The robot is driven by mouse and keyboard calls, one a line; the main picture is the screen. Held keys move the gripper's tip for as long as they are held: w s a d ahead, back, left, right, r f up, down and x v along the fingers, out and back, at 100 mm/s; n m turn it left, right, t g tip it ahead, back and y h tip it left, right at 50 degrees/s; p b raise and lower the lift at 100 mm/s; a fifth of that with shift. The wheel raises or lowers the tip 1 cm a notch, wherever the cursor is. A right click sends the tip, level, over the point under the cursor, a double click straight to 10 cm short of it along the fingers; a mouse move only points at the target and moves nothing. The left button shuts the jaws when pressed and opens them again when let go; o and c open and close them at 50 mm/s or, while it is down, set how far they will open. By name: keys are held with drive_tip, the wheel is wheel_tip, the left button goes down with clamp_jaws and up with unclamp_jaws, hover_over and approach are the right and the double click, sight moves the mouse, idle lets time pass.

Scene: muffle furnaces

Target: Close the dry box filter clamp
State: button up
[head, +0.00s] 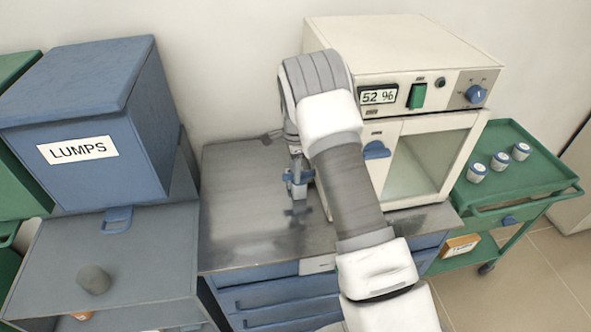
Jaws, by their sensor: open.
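The dry box (395,55) is a cream cabinet on the metal bench, with a display reading 52 %, a green switch and a blue knob. Its glass door (425,160) with a blue handle looks shut. My arm reaches up in front of the box and bends down beside its left side. My gripper (295,162) is small and partly hidden there, open, pointing down above the bench. A small blue and grey piece (298,178) shows at the gripper's end; I cannot tell whether it is the filter clamp or whether they touch. The filter is not clearly visible.
The bench top (235,215) left of the box is mostly clear. A blue bin (95,110) labelled LUMPS stands at left, above a grey tray (150,255) holding a dark lump. A green cart (535,170) with several small jars stands at right.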

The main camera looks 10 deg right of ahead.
clamp_jaws()
drive_tip(key=shift+f+n, duration=0.1)
drive_tip(key=shift+n, duration=0.2)
idle(0.4)
drive_tip(key=n+b, duration=0.2)
drive_tip(key=shift+s+n, duration=0.15)
drive_tip(key=shift+n, duration=0.25)
drive_tip(key=n+b, duration=0.1)
drive_tip(key=n, duration=0.1)
drive_tip(key=n+b, duration=0.1)
drive_tip(key=n, duration=0.2)
drive_tip(key=shift+s+d, duration=0.2)
drive_tip(key=n+b, duration=0.1)
drive_tip(key=n, duration=0.4)
drive_tip(key=shift+s+d, duration=0.1)
drive_tip(key=shift+d, duration=0.05)
drive_tip(key=shift+d+n+b, duration=0.2)
drive_tip(key=shift+n+b, duration=0.4)
drive_tip(key=shift+n, duration=1.6)
